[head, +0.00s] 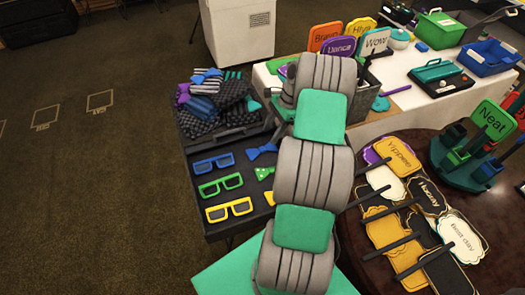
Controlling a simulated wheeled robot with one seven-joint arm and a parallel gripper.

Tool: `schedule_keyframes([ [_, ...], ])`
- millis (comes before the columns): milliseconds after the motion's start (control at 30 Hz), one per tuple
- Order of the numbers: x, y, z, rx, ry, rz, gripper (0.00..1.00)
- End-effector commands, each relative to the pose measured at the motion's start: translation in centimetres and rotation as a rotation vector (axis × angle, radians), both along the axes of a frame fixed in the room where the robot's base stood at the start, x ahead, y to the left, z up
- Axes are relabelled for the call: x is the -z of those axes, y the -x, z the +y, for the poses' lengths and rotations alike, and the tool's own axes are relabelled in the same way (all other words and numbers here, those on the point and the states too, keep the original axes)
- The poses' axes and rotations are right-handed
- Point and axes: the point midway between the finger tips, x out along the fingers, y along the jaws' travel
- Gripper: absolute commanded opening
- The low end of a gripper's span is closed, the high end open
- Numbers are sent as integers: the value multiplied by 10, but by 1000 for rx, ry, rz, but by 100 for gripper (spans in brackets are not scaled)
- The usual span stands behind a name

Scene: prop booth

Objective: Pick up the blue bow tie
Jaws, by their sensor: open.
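The blue bow tie (263,151) lies flat on a dark tray or table top (225,227), in the upper right of a group of glasses and bow ties. It is uncovered, just left of my grey and green arm. A green bow tie (264,173) lies just below it, and a yellow one (270,198) below that, partly cut off by my arm. My arm reaches up through the middle of the view. My gripper does not show; it is beyond or behind the arm links.
Blue (213,163), green (220,185) and yellow glasses (229,209) lie left of the bow ties. Behind them is an open case (226,133) piled with cloth items. A round table with signs (385,284) stands at right, a white table (401,112) behind.

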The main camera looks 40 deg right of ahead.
Motion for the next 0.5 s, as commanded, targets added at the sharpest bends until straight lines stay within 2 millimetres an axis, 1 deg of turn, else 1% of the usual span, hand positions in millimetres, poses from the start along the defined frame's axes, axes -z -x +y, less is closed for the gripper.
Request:
schedule_keyframes([
  [100, 15, -1, 7, 3, -3, 3, 49],
  [267, 32, -3, 14, 1, -2, 3, 49],
  [400, 56, -5, 24, 0, -2, 3, 49],
  [500, 66, -6, 28, 0, 1, 1, 49],
])
